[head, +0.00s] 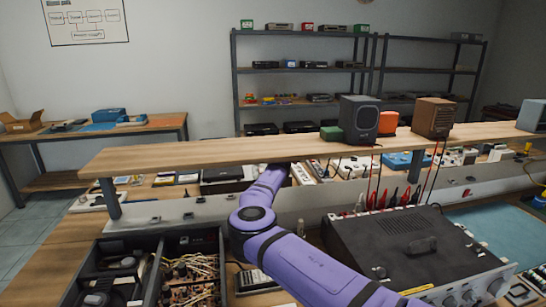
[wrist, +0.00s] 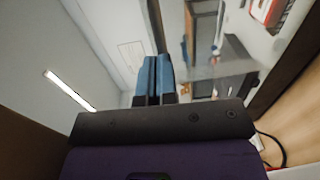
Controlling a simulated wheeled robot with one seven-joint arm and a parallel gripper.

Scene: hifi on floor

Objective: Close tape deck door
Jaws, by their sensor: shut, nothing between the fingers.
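My gripper (wrist: 154,75) shows in the wrist view as two blue fingers lying side by side, shut with nothing between them. In the head view my purple arm reaches from the bottom right to under the raised wooden shelf, and the gripper itself is hidden there. A dark boxy device (head: 222,175) sits under that shelf, just left of my forearm. It may be the tape deck, but I cannot tell. No tape deck door can be made out in either view.
The raised wooden shelf (head: 200,156) crosses above my forearm and carries a dark speaker (head: 360,119) and a brown speaker (head: 433,117). A large black instrument (head: 400,240) stands at the right. An open black case (head: 190,245) with wires is at lower left.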

